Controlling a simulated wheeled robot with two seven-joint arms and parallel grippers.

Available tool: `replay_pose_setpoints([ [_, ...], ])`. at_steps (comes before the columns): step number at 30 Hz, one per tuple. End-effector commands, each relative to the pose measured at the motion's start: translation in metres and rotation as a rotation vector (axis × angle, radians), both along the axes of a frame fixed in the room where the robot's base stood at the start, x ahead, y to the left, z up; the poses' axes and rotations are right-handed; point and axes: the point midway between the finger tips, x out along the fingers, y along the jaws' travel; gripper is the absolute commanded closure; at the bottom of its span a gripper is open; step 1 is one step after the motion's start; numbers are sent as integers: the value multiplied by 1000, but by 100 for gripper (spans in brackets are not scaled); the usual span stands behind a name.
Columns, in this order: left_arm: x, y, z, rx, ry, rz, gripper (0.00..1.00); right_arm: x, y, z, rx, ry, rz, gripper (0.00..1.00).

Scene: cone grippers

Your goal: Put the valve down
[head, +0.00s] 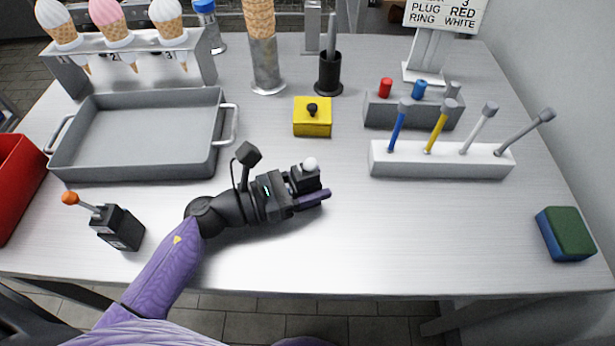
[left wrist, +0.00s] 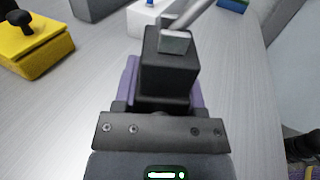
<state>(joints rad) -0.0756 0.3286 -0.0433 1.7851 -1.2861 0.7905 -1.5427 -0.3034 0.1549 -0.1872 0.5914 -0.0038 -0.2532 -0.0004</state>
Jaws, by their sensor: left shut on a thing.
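The valve (head: 304,177) is a small black block with a lever ending in a white ball, near the middle of the table (head: 400,245). My left gripper (head: 309,186) is shut on it, with a purple finger showing along the near side. In the left wrist view the valve's black body (left wrist: 168,70) stands between the purple fingers of the gripper (left wrist: 165,95), and its grey metal lever (left wrist: 176,42) leans up and right. The ball end is outside that view. I cannot tell whether the valve's underside touches the table.
A similar black block with an orange-ball lever (head: 118,228) stands left of my forearm. A grey tray (head: 215,165), yellow box (head: 312,120) and white rack of levers (head: 440,165) stand behind. A green-and-blue sponge (head: 566,235) lies right. The table right of the gripper is clear.

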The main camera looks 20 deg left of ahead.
Motion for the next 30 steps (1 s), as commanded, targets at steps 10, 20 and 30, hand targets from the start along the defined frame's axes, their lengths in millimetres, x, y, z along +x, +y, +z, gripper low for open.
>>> replay_pose_setpoints([
  [10,0,0,-1,-1,-1,0,18,-9,4,-1,7,13,-2,7],
  [20,0,0,4,-1,-2,0,12,-11,11,4,18,13,-5,7],
  [30,-41,52,3,0,3,0,12,-6,6,3,12,3,0,7],
])
